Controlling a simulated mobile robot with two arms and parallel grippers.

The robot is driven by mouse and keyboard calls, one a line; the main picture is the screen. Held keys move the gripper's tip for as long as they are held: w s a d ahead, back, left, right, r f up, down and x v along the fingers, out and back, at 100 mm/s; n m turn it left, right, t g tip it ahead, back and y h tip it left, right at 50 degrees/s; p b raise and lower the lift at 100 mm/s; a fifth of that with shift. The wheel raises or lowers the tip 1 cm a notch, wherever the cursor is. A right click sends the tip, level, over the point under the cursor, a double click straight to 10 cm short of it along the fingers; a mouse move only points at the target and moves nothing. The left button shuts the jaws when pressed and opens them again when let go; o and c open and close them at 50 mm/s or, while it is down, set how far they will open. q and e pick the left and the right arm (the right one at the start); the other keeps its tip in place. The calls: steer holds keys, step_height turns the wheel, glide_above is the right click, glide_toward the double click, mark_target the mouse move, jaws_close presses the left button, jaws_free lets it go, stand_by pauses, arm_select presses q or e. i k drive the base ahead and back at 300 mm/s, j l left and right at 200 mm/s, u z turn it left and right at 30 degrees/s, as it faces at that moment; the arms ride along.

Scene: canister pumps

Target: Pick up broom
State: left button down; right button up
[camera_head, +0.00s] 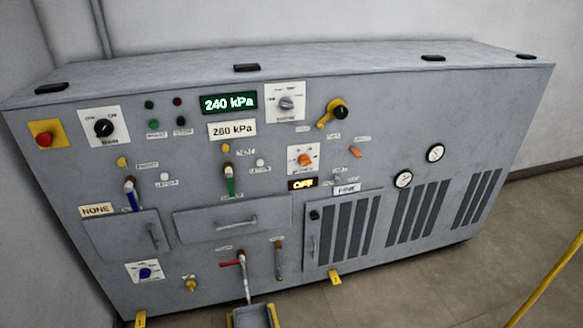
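A thin yellow pole (546,281) slants up from the bottom edge to the right edge at the lower right. It looks like a broom handle. Both its ends are cut off by the picture edges, so no bristles show and I cannot tell what it leans on. Neither of my grippers is in view.
A large grey machine cabinet (375,120) with knobs, valves, gauges and displays fills most of the view. A grey tray with yellow edges (254,316) sits at the bottom, below a red-handled tap (241,262). Bare floor (440,290) shows between the cabinet and the pole.

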mark_target(576, 243)
steer(key=z, duration=1.8)
steer(key=i+j, duration=0.3)
steer(key=i, duration=0.2)
steer(key=i+j, duration=0.3)
steer(key=i, duration=0.2)
steer(key=l+z, duration=0.05)
